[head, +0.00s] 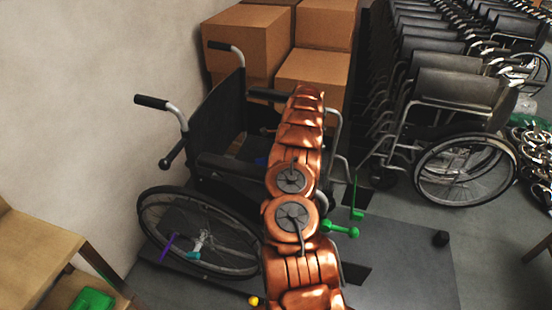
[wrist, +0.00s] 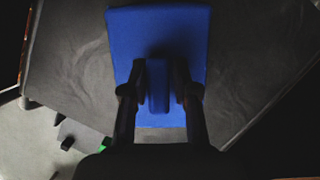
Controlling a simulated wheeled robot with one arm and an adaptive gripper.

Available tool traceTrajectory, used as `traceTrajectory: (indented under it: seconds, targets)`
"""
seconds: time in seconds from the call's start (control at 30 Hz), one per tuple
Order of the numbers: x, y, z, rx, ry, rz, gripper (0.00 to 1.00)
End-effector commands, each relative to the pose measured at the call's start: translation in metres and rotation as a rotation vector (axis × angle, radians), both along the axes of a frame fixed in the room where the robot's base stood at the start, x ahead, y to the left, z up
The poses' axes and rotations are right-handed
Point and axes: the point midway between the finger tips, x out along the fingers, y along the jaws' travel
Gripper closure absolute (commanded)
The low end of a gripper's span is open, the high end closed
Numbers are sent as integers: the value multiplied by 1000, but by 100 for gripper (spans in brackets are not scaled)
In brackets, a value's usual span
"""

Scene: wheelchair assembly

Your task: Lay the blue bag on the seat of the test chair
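The blue bag (wrist: 190,30) lies flat against the dark fabric seat (wrist: 75,60) in the wrist view. My gripper (wrist: 160,72) has its two dark fingers on either side of a raised blue part of the bag. Dark shading hides whether the fingers touch it. In the head view the test chair (head: 217,110) is a black wheelchair by the wall. My arm reaches over its seat and hides most of it, along with my gripper.
Cardboard boxes (head: 245,42) stand behind the chair. Rows of black wheelchairs (head: 455,100) fill the right. A wooden table (head: 40,245) with a green item (head: 92,299) is at the lower left. Dark floor is open at the lower right.

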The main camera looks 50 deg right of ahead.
Motion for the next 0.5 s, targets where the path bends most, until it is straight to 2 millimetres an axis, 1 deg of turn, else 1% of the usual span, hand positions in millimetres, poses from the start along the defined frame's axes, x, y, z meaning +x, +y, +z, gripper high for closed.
traceTrajectory:
  seconds: [0.03,0.2,0.5]
  targets:
    - [0,0,0,0,0,0,64]
    - [0,0,-1,0,1,0,48]
    - [-1,0,-1,1,3,0,48]
